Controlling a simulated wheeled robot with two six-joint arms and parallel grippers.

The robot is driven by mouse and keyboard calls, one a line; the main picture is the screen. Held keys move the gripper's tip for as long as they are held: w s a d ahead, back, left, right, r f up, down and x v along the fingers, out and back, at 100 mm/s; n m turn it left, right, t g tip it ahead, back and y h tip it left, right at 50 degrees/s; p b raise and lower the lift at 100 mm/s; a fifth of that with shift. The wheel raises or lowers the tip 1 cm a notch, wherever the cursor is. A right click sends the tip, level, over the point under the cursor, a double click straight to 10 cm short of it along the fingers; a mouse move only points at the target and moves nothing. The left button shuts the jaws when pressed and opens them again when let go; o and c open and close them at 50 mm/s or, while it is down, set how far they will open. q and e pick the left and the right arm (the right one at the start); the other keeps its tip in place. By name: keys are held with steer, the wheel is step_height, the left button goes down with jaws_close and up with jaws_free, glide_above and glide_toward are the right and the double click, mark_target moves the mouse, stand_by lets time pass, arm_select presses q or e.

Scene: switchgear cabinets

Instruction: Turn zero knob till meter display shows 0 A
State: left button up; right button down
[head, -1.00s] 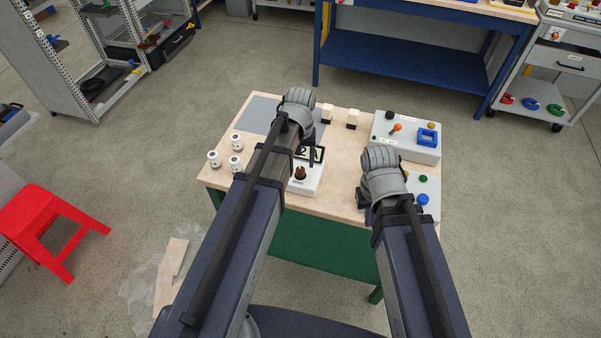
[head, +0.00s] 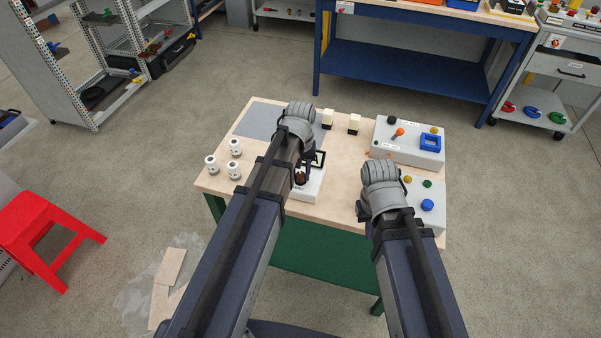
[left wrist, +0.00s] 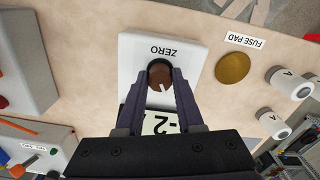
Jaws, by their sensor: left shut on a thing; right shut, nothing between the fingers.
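The white meter box (head: 311,190) stands on the table, with its display (head: 319,159) partly covered by my left arm. In the left wrist view the box (left wrist: 133,68) carries the label ZERO, and its display (left wrist: 160,123) shows "-2", partly hidden by my gripper. The brown zero knob (left wrist: 160,77) has a white pointer line. My left gripper (left wrist: 161,80) is shut on the knob, one finger on each side. In the head view the knob (head: 300,178) shows beside my left wrist. My right gripper (head: 364,212) is shut and empty, its fingers mostly hidden by its wrist.
A grey control box (head: 408,148) with an orange-tipped lever stands at the table's back right. A second box (head: 427,190) with coloured buttons is near my right wrist. Several white cylinders (head: 234,170) stand at left. A grey mat (head: 262,118) lies behind.

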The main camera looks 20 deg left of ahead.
arm_select(q)
jaws_close()
steer(key=shift+m, duration=2)
steer(key=o, duration=0.7)
jaws_free()
